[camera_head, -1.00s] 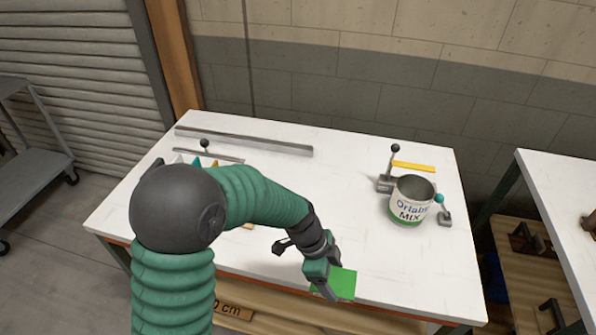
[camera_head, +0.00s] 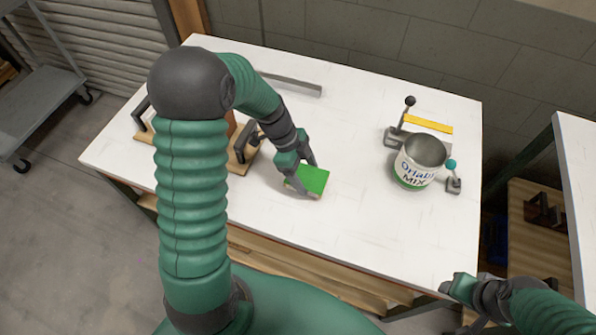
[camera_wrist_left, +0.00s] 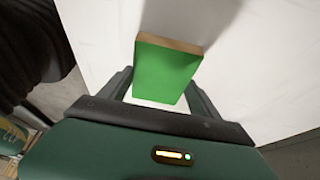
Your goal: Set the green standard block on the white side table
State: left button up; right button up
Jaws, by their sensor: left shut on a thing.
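The green standard block (camera_head: 314,180) has a bright green face and a brown edge. My left gripper (camera_head: 304,175) is shut on it over the front middle of the main white table (camera_head: 340,235). The block also shows between the fingers in the left wrist view (camera_wrist_left: 163,72), with white tabletop behind it. I cannot tell how high it is above the table. A separate white-topped table (camera_head: 582,165), cut by the right edge, looks like the white side table. My right gripper (camera_head: 461,287) is at the lower right, apart from the block; its jaw opening is unclear.
A mix can (camera_head: 418,165) stands on the main table's right side, beside a clamp lever (camera_head: 405,115) and a yellow strip (camera_head: 428,123). A wooden rack (camera_head: 243,155) is partly hidden by my left arm. A gap separates the two tables. A grey cart (camera_head: 50,80) stands left.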

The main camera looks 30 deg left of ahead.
pick_arm(q)
jog(key=shift+a, duration=1.05)
jog(key=f, duration=0.3)
jog(key=shift+s+d, duration=0.1)
jog(key=shift+s, duration=0.2)
jog(key=shift+w+a+f, duration=0.15)
jog(key=shift+a+f, duration=0.05)
jog(key=shift+f, duration=0.1)
jog(key=o, duration=1.4)
jog(key=shift+d, duration=0.1)
pick_arm(e)
jog(key=shift+s+d+r, duration=0.1)
jog(key=shift+d+r, duration=0.1)
pick_arm(q)
jog(key=shift+r, duration=0.1)
